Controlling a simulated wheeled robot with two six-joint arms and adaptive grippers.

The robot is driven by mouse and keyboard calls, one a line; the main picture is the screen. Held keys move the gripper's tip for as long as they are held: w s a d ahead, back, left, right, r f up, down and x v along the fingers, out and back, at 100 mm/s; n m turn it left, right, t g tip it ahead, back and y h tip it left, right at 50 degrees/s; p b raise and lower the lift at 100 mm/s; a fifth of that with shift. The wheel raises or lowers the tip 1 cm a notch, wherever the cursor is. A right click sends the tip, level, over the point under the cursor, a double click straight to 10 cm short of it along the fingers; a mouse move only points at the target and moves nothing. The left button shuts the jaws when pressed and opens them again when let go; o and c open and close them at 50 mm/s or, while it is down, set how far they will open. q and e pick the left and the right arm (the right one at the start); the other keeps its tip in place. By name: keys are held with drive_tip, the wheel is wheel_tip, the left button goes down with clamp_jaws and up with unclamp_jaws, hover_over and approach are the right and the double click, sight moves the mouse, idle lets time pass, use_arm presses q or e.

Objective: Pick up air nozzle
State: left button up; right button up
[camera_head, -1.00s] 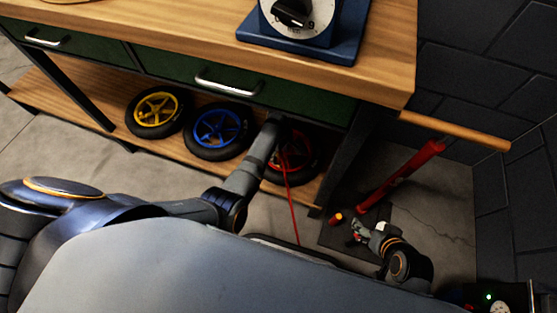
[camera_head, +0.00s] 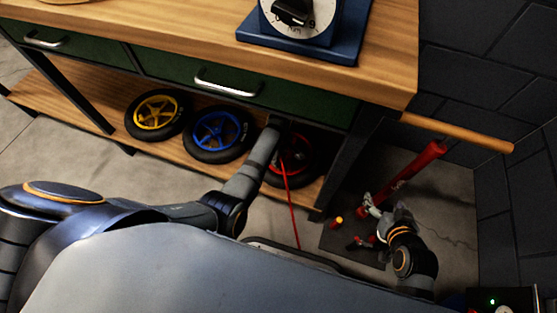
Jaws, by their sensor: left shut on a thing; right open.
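My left arm reaches in from the left to the red-rimmed wheel (camera_head: 305,165) under the bench. My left gripper (camera_head: 278,125) is at its end, dark and hard to make out against the wheel. A thin, straight red hose (camera_head: 291,205) runs from beside this gripper down toward the floor. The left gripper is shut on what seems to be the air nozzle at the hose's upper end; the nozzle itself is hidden. My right gripper (camera_head: 371,206) is open beside the lower part of the red pump (camera_head: 410,170), on the floor at right.
A small red and yellow object (camera_head: 337,222) and a dark and red object (camera_head: 360,243) lie on the dark mat (camera_head: 335,239).

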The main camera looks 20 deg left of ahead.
use_arm(q)
clamp_jaws()
drive_tip(key=shift+r, duration=0.1)
wheel_tip(320, 180, up, 3)
drive_tip(key=shift+f+p, duration=0.15)
drive_tip(key=shift+p, duration=0.7)
use_arm(e)
drive_tip(key=s+f+g, duration=0.5)
drive_tip(key=s+f, duration=0.2)
drive_tip(key=s, duration=0.3)
use_arm(q)
wheel_tip(320, 180, up, 6)
drive_tip(key=p, duration=0.3)
drive_tip(key=shift+r, duration=0.6)
use_arm(e)
drive_tip(key=shift+d+r+g, duration=0.25)
drive_tip(key=shift+r+g, duration=0.35)
drive_tip(key=shift+r, duration=0.4)
drive_tip(key=shift+d+r+g, duration=0.25)
drive_tip(key=shift+r+g, duration=0.35)
drive_tip(key=shift+r, duration=0.35)
